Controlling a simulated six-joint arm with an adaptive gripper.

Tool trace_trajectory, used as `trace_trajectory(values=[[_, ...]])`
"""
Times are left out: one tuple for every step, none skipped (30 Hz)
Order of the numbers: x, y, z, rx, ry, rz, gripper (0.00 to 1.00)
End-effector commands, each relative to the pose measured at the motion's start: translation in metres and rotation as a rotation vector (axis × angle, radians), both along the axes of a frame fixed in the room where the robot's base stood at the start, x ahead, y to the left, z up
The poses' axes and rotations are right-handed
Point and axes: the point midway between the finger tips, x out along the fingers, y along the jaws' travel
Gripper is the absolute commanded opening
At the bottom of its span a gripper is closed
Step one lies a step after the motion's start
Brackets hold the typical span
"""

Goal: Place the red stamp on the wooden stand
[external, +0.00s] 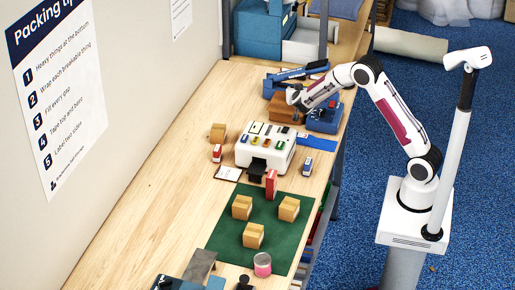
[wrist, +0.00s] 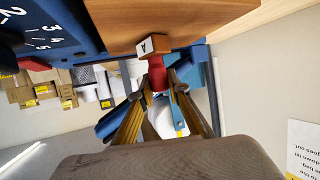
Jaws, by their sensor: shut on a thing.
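The red stamp (wrist: 157,74), with a white end block marked "A", is between my gripper's (wrist: 158,88) fingertips in the wrist view. My gripper is shut on its red part. The brown wooden stand (wrist: 125,14) fills the top of that view, right by the stamp's white end; I cannot tell if they touch. In the external view the wooden stand (external: 282,112) is at the back right of the table, and my gripper (external: 294,97) is at its top. The stamp is too small or hidden to make out there.
A white machine (external: 265,147) with coloured pieces is in front. Bare tabletop lies to the left.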

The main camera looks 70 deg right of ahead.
Motion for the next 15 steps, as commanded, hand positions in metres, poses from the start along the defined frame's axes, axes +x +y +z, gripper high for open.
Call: trace_trajectory(values=[[0.0, 0.0, -0.0011, 0.0, 0.0, 0.0, 0.0], [0.0, 0.0, -0.0009, 0.0, 0.0, 0.0, 0.24], [0.0, 0.0, -0.0008, 0.0, 0.0, 0.0, 0.33], [0.0, 0.0, -0.0008, 0.0, 0.0, 0.0, 0.33], [0.0, 0.0, -0.0008, 0.0, 0.0, 0.0, 0.33], [0.0, 0.0, -0.0008, 0.0, 0.0, 0.0, 0.33], [0.0, 0.0, -0.0007, 0.0, 0.0, 0.0, 0.33], [0.0, 0.0, -0.0007, 0.0, 0.0, 0.0, 0.33], [0.0, 0.0, -0.0006, 0.0, 0.0, 0.0, 0.33], [0.0, 0.0, -0.0006, 0.0, 0.0, 0.0, 0.33], [0.0, 0.0, -0.0006, 0.0, 0.0, 0.0, 0.33], [0.0, 0.0, -0.0005, 0.0, 0.0, 0.0, 0.33], [0.0, 0.0, -0.0004, 0.0, 0.0, 0.0, 0.33], [0.0, 0.0, -0.0002, 0.0, 0.0, 0.0, 0.33], [0.0, -0.0001, 0.0004, 0.0, 0.0, 0.0, 0.33]])
